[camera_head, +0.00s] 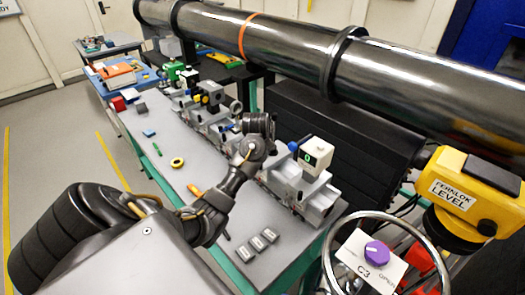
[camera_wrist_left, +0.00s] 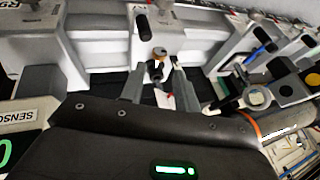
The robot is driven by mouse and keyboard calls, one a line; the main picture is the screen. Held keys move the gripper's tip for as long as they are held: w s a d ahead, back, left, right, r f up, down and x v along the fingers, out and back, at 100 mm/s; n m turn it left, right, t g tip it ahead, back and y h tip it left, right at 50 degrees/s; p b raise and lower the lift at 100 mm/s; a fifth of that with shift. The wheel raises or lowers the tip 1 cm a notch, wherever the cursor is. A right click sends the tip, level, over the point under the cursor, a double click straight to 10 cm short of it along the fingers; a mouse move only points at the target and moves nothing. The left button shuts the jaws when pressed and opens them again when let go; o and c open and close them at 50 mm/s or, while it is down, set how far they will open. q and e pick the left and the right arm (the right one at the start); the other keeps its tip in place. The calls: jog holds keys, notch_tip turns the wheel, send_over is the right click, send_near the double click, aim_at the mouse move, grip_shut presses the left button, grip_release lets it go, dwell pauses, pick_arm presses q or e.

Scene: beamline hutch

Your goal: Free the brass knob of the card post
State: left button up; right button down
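The two grey fingers of my left gripper (camera_wrist_left: 159,68) stand apart, one to each side of the stem, with a visible gap. I cannot tell whether either finger touches it. In the head view my left gripper (camera_head: 260,125) is over the row of grey stages on the bench; its fingertips and the brass knob are hidden there. A white piece and a red spot show between the fingers. My right gripper is not in view.
Grey stages (camera_head: 300,190) line the bench (camera_head: 185,150) under a large dark pipe (camera_head: 230,35). A white-topped block with a green display (camera_head: 318,152) stands right of my gripper. Small grey blocks (camera_head: 263,240) and a yellow ring (camera_head: 177,162) lie in front. A handwheel (camera_head: 330,265) is at lower right.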

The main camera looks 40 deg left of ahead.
pick_arm(q)
jog(key=p+x, duration=0.1)
jog(key=x, duration=0.5)
jog(key=shift+w+a+f, duration=0.1)
jog(key=shift+w+f, duration=0.1)
jog(key=shift+f, duration=0.1)
grip_shut()
jog(key=shift+a+r+n+h, duration=0.1)
jog(key=shift+a+n+h, duration=0.2)
jog(key=shift+h, duration=0.8)
jog(key=shift+a+h, duration=0.1)
jog(key=shift+h, duration=0.7)
grip_release()
